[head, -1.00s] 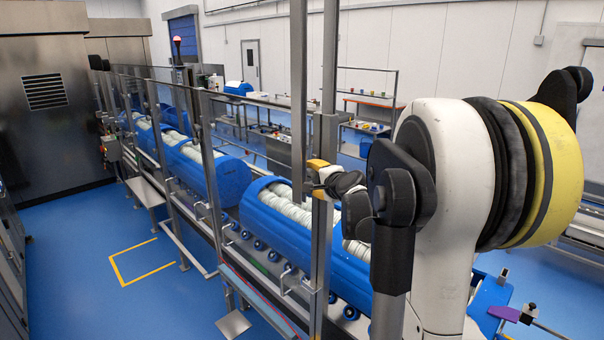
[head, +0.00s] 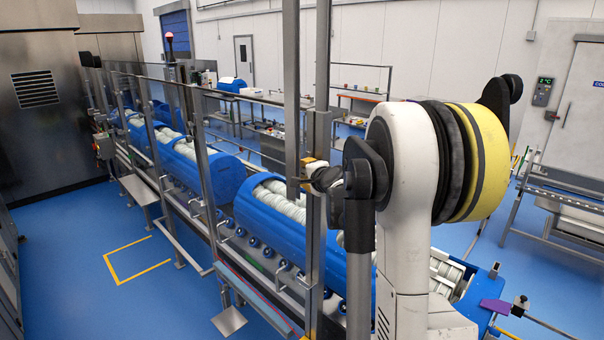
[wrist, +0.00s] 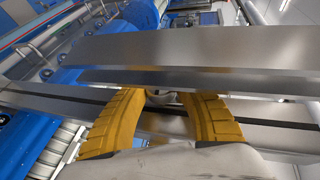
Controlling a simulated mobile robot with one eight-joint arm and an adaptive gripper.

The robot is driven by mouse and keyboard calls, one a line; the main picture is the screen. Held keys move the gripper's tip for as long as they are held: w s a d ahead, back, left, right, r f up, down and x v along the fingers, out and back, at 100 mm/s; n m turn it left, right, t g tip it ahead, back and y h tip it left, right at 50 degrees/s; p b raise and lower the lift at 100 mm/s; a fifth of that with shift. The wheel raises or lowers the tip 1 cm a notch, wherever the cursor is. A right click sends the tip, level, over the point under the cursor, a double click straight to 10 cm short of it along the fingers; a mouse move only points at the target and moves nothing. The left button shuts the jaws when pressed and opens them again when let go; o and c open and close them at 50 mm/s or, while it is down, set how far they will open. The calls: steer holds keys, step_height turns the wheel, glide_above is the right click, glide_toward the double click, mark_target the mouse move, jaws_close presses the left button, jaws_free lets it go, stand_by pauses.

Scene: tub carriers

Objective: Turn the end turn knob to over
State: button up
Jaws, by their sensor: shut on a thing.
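My gripper (head: 312,165) is at the steel post of the guard, beside the tub line. In the wrist view its two yellow fingers (wrist: 168,97) reach to the post and close around a small grey piece between their tips. This piece is at the place of the end turn knob (wrist: 160,98), and the fingers and post hide most of it. Its pointer and marks do not show, so I cannot tell which way it is turned. In the head view the knob is hidden behind the gripper and post.
Blue tubs (head: 272,232) with white rolls stand in a row on the roller line behind the guard posts (head: 318,150). A grey cabinet (head: 40,90) stands at the far left. A purple piece (head: 495,306) shows at the lower right. Blue floor is open at left.

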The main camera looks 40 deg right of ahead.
steer(key=shift+r+g+p, duration=0.15)
steer(key=shift+g+p, duration=0.25)
steer(key=shift+g, duration=0.1)
steer(key=shift+n+g, duration=0.4)
steer(key=shift+g, duration=0.5)
steer(key=o, duration=1.2)
steer(key=v, duration=1.1)
steer(key=shift+s+r, duration=0.15)
steer(key=shift+s, duration=0.3)
